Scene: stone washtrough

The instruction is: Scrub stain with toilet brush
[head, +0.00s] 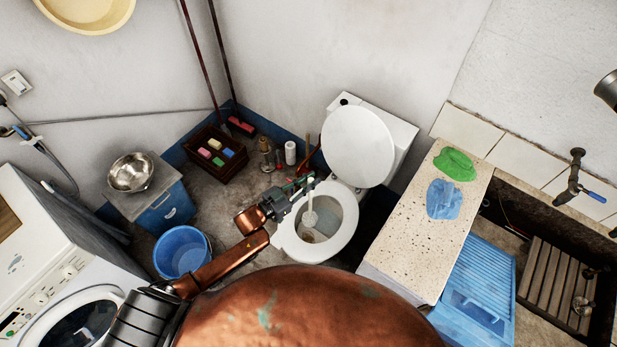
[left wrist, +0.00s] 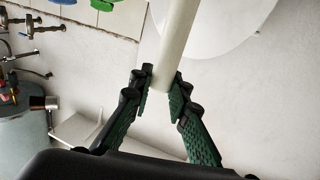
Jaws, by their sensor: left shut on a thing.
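The white toilet (head: 347,226) stands against the back wall with its lid up and its seat down. My left gripper (head: 305,190) is above the left side of the bowl, shut on the pale handle of the toilet brush (head: 310,216). The brush's white head hangs down into the bowl. In the left wrist view the handle (left wrist: 173,50) passes between the two green-padded fingers (left wrist: 160,92). A brownish stain (head: 307,237) shows inside the bowl, near the brush head; I cannot tell whether they touch. My right gripper is not in view.
A stone counter (head: 415,215) with green and blue cloths is right of the toilet, beside the trough (head: 545,265). A blue bucket (head: 181,252), a washing machine (head: 62,270) and a crate of soaps (head: 214,155) are to the left. Several bottles stand behind the gripper.

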